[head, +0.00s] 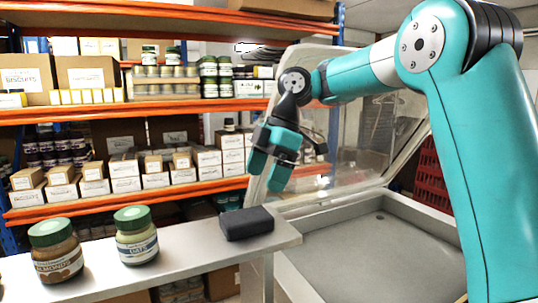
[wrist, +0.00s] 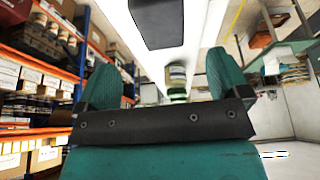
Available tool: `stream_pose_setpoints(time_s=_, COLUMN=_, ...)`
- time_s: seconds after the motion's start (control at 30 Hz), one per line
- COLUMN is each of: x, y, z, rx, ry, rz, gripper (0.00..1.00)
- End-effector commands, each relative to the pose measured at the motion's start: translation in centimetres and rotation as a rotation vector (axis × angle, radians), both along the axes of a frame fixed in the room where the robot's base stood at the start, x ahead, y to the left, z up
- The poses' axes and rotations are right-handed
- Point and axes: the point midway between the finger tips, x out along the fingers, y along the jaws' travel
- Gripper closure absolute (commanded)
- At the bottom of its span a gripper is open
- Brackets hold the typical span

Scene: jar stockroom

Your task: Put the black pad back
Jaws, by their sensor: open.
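The black pad (head: 246,223) lies flat near the right end of a narrow light-grey counter (head: 195,258). In the wrist view the pad (wrist: 158,22) shows at the top, beyond the fingertips and partly cut off by the frame edge. My gripper (head: 267,171) is open and empty, with its teal fingers pointing down. In the head view it appears above and slightly right of the pad, apart from it. In the wrist view my gripper (wrist: 163,72) has its two fingers spread wide, with nothing between them touching.
An almonds jar (head: 56,250) and an oats jar (head: 136,236) with green lids stand on the counter left of the pad. A chest with a raised clear lid (head: 350,130) is at right. Orange shelves (head: 150,106) full of boxes and jars stand behind.

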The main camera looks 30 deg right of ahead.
Motion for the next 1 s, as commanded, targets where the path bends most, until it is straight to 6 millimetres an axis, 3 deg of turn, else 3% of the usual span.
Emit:
stream_pose_setpoints(time_s=0.1, x=0.1, y=-0.7, z=2.0, rx=0.0, ry=0.0, rz=-0.001, gripper=0.06)
stream_pose_setpoints(time_s=0.37, x=0.0, y=-1.1, z=2.6, rx=0.001, ry=0.001, rz=-0.001, gripper=0.06)
stream_pose_setpoints(time_s=0.47, x=-0.8, y=-0.1, z=2.7, rx=0.008, ry=0.016, rz=-0.027, gripper=0.06)
stream_pose_setpoints(time_s=0.53, x=-2.2, y=1.7, z=2.6, rx=0.023, ry=0.047, rz=-0.081, gripper=0.06)
stream_pose_setpoints(time_s=0.67, x=-7.5, y=6.2, z=1.8, rx=0.049, ry=0.147, rz=-0.27, gripper=0.06)
stream_pose_setpoints(time_s=0.8, x=-14.9, y=9.3, z=-0.9, rx=0.042, ry=0.256, rz=-0.519, gripper=0.06)
stream_pose_setpoints(time_s=0.9, x=-19.6, y=9.9, z=-3.4, rx=0.023, ry=0.308, rz=-0.672, gripper=0.06)
stream_pose_setpoints(time_s=1.0, x=-23.2, y=9.5, z=-5.5, rx=-0.001, ry=0.336, rz=-0.786, gripper=0.06)
